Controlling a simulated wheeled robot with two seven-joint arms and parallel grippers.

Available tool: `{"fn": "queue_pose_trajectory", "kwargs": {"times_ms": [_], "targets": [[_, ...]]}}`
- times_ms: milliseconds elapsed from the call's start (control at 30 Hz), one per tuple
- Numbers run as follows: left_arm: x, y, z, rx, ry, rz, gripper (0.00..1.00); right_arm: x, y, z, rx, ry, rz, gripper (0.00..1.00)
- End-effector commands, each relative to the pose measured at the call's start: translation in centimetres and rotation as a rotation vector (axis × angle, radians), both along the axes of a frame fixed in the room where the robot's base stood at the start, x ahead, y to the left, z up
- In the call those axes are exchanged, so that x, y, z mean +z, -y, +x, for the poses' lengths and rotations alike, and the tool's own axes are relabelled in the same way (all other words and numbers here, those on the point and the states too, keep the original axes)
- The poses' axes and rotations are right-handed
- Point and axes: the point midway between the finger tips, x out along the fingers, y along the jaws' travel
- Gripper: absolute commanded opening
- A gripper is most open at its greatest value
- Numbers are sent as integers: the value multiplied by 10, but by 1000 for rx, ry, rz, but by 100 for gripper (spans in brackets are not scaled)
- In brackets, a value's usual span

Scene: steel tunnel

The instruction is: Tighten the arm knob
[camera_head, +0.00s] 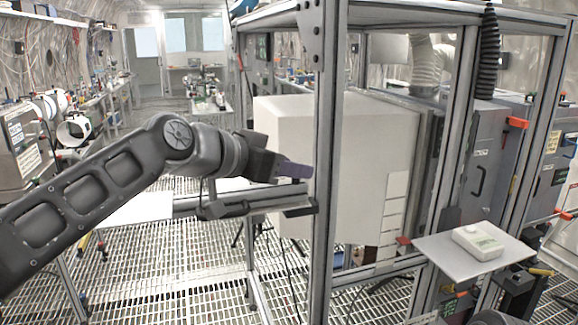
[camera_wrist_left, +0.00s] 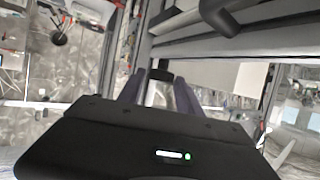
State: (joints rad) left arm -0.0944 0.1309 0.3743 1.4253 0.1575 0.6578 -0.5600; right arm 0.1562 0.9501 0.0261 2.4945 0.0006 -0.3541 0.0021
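My left gripper (camera_head: 296,170) reaches in from the left, its purple-grey fingers beside the upright metal post (camera_head: 325,130) of the frame. In the left wrist view, the fingers (camera_wrist_left: 159,84) stand apart. A small dark knob-like piece (camera_wrist_left: 160,75) shows between or just beyond their tips; I cannot tell whether they touch it. It may be the arm knob, but its shape is too blurred to be sure. A larger curved black part (camera_wrist_left: 232,14) crosses the top of that view.
A large pale box (camera_head: 365,150) sits inside the metal frame behind the post. A metal rail (camera_head: 260,203) runs just below my left gripper. A small shelf (camera_head: 440,253) with a white device (camera_head: 478,243) stands at right. Cluttered benches line the left wall.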

Motion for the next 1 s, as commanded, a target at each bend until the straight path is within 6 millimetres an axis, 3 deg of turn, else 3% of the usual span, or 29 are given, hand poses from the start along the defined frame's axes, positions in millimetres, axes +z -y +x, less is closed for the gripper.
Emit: {"fn": "queue_pose_trajectory", "kwargs": {"times_ms": [500,1000], "targets": [[0,0,0,0,0,0,0,0,0,0,0,0,0,36],[-1,-2,2,-68,-1,-2,0,-5,0,1,1,1,1,36]]}}
